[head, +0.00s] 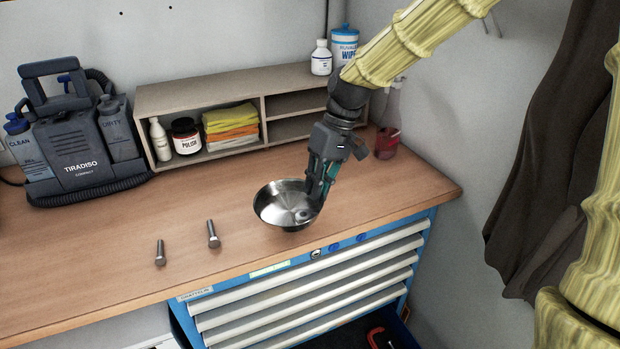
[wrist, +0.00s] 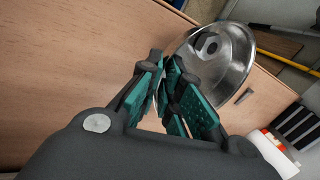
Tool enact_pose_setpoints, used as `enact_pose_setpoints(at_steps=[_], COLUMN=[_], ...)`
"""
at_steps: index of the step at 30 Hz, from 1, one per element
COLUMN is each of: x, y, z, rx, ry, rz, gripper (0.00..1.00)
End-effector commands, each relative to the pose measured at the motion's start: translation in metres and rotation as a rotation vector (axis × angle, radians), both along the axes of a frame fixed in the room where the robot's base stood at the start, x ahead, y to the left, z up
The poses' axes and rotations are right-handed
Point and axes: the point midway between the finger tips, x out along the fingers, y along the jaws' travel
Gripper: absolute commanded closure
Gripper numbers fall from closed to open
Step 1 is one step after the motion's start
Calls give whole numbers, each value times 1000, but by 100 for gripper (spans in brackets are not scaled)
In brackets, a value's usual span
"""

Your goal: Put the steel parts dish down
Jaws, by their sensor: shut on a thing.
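The steel parts dish (head: 272,208) is a shiny round bowl over the right part of the wooden bench top (head: 120,225), near its front edge. My gripper (head: 314,205) comes down from the upper right and is shut on the dish's right rim. The dish also shows in the wrist view (wrist: 238,62), beyond the green-padded fingers (wrist: 172,90), with a hex nut (wrist: 208,45) inside it. I cannot tell whether the dish's underside touches the bench. The gripped bit of rim is partly hidden by the fingers.
Two bolts stand left of the dish, one nearer (head: 213,235) and one farther left (head: 160,253). A shelf unit (head: 290,77) and a grey cleaner machine (head: 80,145) stand behind. A red-filled bottle (head: 387,143) stands back right. Blue drawers (head: 310,290) lie below.

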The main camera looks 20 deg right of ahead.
Motion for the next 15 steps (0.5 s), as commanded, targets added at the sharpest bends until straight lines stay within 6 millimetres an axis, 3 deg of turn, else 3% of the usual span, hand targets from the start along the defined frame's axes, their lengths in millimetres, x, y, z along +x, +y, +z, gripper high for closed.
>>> enact_pose_setpoints(at_steps=[9,15], x=[51,68], y=[-10,-14], z=[-3,-5], rx=[1,0], ry=[1,0], rz=[0,1], gripper=[100,100])
